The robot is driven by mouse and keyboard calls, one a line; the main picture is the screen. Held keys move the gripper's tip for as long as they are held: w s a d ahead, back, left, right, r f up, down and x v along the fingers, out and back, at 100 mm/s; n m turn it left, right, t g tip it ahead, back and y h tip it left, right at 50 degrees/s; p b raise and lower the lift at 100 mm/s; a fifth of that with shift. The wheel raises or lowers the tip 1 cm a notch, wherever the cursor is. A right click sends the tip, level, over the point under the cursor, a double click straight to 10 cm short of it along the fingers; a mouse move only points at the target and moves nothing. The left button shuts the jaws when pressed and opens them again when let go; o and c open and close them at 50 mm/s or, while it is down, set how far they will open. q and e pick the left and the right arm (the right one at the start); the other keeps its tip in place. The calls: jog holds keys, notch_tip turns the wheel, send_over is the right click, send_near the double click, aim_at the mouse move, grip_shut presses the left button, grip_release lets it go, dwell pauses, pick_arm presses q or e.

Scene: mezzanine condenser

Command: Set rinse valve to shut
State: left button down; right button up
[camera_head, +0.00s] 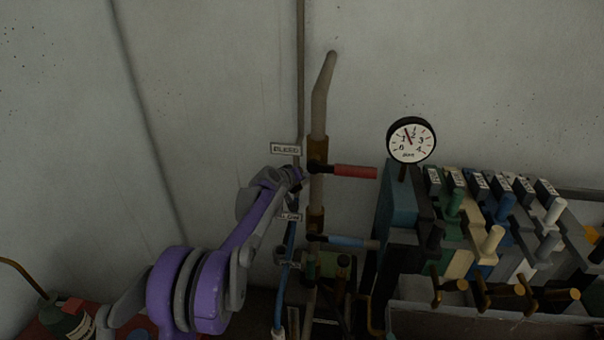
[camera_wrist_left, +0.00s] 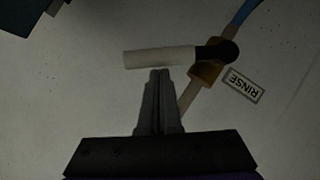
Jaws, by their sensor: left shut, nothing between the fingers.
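In the left wrist view the rinse valve has a whitish lever handle (camera_wrist_left: 160,57), a black pivot (camera_wrist_left: 216,52) and a brass body (camera_wrist_left: 204,73). The lever points left in that picture, at an angle across the slanting pipe. A RINSE plate (camera_wrist_left: 241,86) beside it appears upside down. My left gripper (camera_wrist_left: 160,74) is shut and empty, its fingertips just below the handle's middle in the picture. I cannot tell whether they touch it. In the head view my left gripper (camera_head: 292,176) is by the pipes under the BLEED plate. I cannot make out the rinse lever there.
A red-handled valve (camera_head: 348,171) and a blue-handled valve (camera_head: 345,241) stick out right of the upright pipe (camera_head: 320,105). A gauge (camera_head: 410,139) stands above a bank of coloured levers (camera_head: 493,240) at the right.

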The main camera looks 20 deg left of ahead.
pick_arm(q)
jog(key=shift+w+d+f+m+y+b, duration=0.1)
jog(key=shift+d+f+m+y+b, duration=0.3)
jog(key=shift+d+y, duration=0.15)
jog(key=shift+w, duration=0.1)
